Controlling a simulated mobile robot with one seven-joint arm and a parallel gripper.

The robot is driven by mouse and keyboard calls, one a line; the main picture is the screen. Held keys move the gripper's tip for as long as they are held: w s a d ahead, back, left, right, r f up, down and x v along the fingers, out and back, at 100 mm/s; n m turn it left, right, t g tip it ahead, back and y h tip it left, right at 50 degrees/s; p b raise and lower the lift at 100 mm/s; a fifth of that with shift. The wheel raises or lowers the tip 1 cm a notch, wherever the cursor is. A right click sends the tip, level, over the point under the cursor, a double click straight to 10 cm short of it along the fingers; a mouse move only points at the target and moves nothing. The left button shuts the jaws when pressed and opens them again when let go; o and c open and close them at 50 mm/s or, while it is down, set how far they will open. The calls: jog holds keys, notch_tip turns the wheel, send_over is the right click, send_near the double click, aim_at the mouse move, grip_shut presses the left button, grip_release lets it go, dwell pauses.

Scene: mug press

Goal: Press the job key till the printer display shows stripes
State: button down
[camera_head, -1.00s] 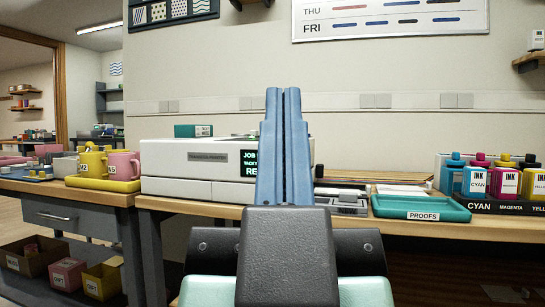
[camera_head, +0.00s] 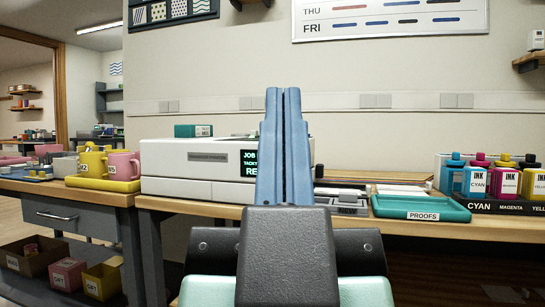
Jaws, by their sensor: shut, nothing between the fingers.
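The white printer (camera_head: 190,165) stands on the wooden bench, left of centre. Its dark display (camera_head: 249,163) shows green text beginning "JOB", "TACKY" and "RE"; the rest is hidden behind my gripper. No stripes show on the visible part. My gripper (camera_head: 283,92) is shut and empty, its blue fingers pointing up in front of the printer's right part. A grey key block (camera_head: 349,200) with a label reading "NEW" sits on the bench just right of the fingers. I cannot make out a job key.
A teal tray marked PROOFS (camera_head: 421,208) lies right of the key block. Ink bottles (camera_head: 478,181) stand in a black rack at the far right. Yellow and pink mugs (camera_head: 123,165) stand on a yellow tray at left.

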jog(key=shift+r, duration=0.1)
notch_tip(320, 180, up, 55)
jog(key=p, duration=5.4)
jog(key=shift+f+p, duration=0.2)
jog(key=shift+p, duration=0.2)
